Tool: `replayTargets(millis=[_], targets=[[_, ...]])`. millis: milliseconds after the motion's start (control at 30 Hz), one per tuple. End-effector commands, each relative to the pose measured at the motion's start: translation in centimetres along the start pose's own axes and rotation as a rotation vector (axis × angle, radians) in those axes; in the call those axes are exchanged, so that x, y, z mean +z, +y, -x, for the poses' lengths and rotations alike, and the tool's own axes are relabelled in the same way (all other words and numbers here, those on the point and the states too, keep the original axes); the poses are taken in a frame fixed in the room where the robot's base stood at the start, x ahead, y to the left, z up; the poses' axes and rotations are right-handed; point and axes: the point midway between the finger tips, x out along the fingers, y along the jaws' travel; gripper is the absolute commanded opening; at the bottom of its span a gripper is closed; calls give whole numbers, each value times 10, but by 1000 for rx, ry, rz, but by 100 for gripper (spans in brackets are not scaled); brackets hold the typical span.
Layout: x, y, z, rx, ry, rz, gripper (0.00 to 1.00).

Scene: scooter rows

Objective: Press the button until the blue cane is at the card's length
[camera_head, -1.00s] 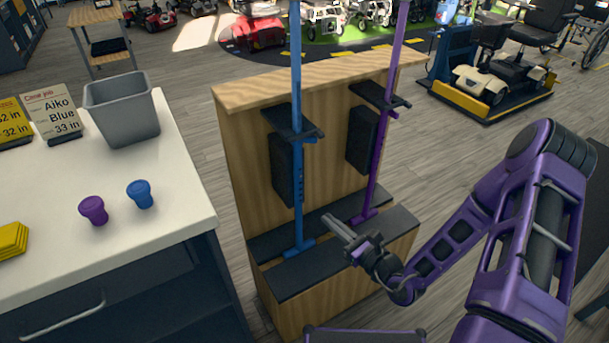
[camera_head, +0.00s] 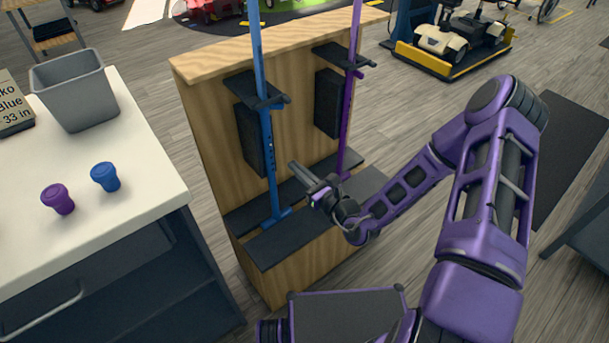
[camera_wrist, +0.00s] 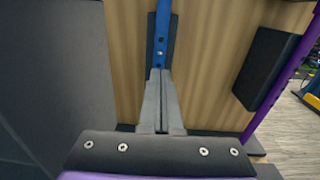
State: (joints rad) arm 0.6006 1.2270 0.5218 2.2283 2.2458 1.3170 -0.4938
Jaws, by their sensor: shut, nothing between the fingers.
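The blue cane (camera_head: 268,165) stands upright in the left slot of the wooden stand (camera_head: 205,150), its foot on the dark base ledge. Small holes or a button show as dots on its lower shaft. The wrist view shows the blue shaft (camera_wrist: 163,25) with a pale dot just beyond my fingertips. My gripper (camera_head: 293,165) is shut and empty, its tips close to the right of the blue shaft; contact cannot be told.
The purple cane (camera_head: 346,125) stands in the right slot, behind my gripper; it also shows in the wrist view (camera_wrist: 285,85). The white counter (camera_head: 120,150) at left holds a grey bin (camera_head: 75,95), a purple cup (camera_head: 57,199) and a blue cup (camera_head: 105,176).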

Motion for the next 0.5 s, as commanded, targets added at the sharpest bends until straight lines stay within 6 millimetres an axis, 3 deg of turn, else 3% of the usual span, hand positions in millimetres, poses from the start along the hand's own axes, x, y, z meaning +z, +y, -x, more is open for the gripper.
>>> replayTargets(millis=[200, 500], targets=[[-1, 0, -47, 1, -2, 2, 0], [0, 0, -81, 0, -1, 1, 0]])
